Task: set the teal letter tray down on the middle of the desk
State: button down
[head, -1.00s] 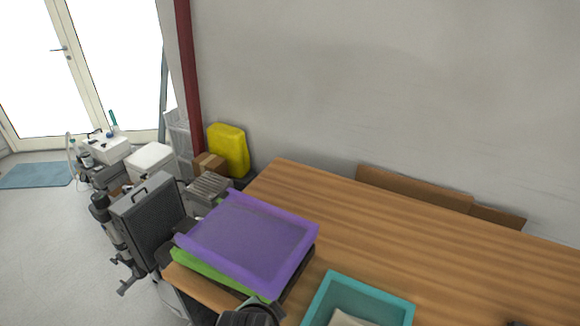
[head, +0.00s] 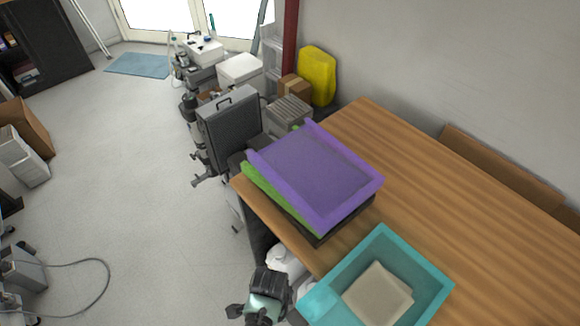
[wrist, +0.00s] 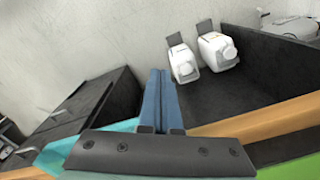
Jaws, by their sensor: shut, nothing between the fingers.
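The teal letter tray (head: 417,264) is at the bottom right of the head view, at the desk's near edge, with a beige block (head: 378,293) inside. Its lower end is cut off by the frame, so I cannot tell how far it overhangs. A teal strip (wrist: 60,152) shows at the lower left in the wrist view. My gripper (wrist: 159,76) is shut and empty, its blue fingers together. In the head view, the end of my arm (head: 268,285) is left of the tray, off the desk's edge. The wooden desk (head: 440,205) has a bare middle.
A purple tray (head: 315,165) lies on a green tray (head: 262,183) and a black one (head: 328,225) at the desk's left end. White containers (wrist: 215,50) are below the desk edge. A grey case (head: 230,125) stands beyond the desk. Open floor lies left.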

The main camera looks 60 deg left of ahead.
aim_at(325, 301)
jog(key=w, duration=0.3)
jog(key=shift+w+d+r+p, duration=0.15)
jog(key=shift+w+d+p, duration=0.15)
jog(key=shift+w+d, duration=0.1)
jog(key=w, duration=0.3)
jog(key=w+d+b, duration=0.1)
jog(key=w, duration=0.2)
jog(key=w+d+b, duration=0.1)
jog(key=w, duration=0.2)
jog(key=shift+d, duration=0.15)
jog(key=shift+s, duration=0.15)
